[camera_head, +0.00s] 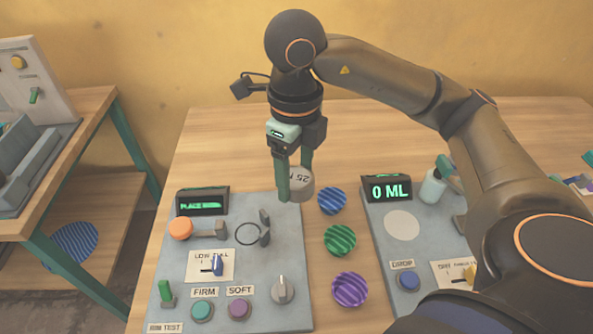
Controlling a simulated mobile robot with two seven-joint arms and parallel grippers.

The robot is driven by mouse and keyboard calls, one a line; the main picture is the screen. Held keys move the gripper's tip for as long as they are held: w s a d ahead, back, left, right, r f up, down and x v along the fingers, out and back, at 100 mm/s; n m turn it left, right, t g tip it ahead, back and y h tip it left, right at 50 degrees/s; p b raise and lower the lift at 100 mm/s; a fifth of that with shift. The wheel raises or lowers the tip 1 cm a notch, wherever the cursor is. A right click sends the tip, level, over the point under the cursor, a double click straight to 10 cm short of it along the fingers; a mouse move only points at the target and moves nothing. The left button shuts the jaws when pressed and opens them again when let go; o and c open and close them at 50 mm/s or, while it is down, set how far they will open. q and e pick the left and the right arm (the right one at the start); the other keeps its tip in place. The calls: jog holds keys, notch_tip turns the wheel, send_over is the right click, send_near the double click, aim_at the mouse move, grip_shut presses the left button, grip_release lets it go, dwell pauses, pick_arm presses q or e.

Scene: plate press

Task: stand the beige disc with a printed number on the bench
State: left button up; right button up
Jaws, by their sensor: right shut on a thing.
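The beige-grey disc (301,184) has a printed number that looks like 25 N, upside down in this view. My right gripper (294,186) points down and is shut on the disc, with one finger in front of its left side and the other behind. The disc is near the back right corner of the left grey panel, close above the bench (240,140); I cannot tell whether it touches anything. My left gripper is not in view.
Blue (332,200), green (340,240) and purple (349,289) striped discs lie between the left panel (250,300) and the right panel showing 0 ML (402,225). A bottle (432,187) stands on the right panel. The bench's back left is clear.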

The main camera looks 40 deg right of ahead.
jog(key=shift+w+d+f, duration=0.15)
jog(key=shift+w+d, duration=0.15)
jog(key=shift+d, duration=0.1)
jog(key=w+d+f, duration=0.1)
jog(key=w+f, duration=0.1)
jog(key=w, duration=0.1)
jog(key=w+d+f, duration=0.2)
jog(key=w+f, duration=0.1)
jog(key=w, duration=0.1)
jog(key=w+d+f+b, duration=0.1)
jog(key=w+d+f, duration=0.1)
jog(key=w+f, duration=0.1)
jog(key=shift+w+f, duration=0.2)
jog(key=shift+w, duration=0.35)
jog(key=shift+w+d+f, duration=0.3)
jog(key=shift+w+f, duration=0.25)
jog(key=shift+f, duration=1.6)
jog(key=shift+f, duration=0.2)
jog(key=o, duration=1.6)
jog(key=shift+c, duration=0.2)
